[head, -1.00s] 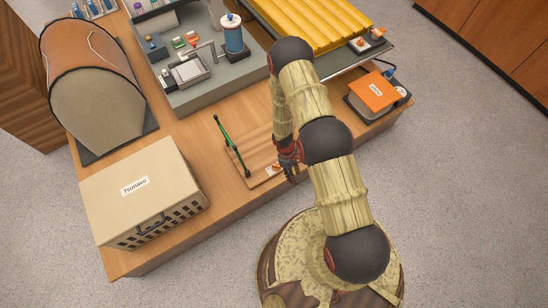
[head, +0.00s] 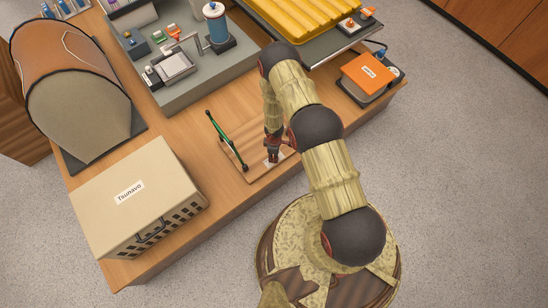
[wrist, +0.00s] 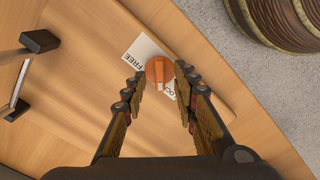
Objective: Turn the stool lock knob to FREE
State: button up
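The stool lock knob (wrist: 159,72) is a round orange knob on a white label plate (wrist: 146,50). The word FREE shows on the label at the upper left; the other word, at the lower right, is partly hidden. In the wrist view my gripper (wrist: 160,80) is open, with one finger on each side of the knob and a gap to it. In the head view my gripper (head: 272,155) is over the wooden board (head: 235,152), close to the white plate; the knob is hidden there.
A beige crate labelled Tsunavo (head: 140,195) sits to the left. A grey tray with a blue spool (head: 215,28) is behind. An orange box (head: 369,73) is at the back right.

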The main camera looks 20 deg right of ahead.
jog(key=shift+f, duration=0.6)
jog(key=c, duration=0.4)
jog(key=c, duration=0.3)
grip_shut()
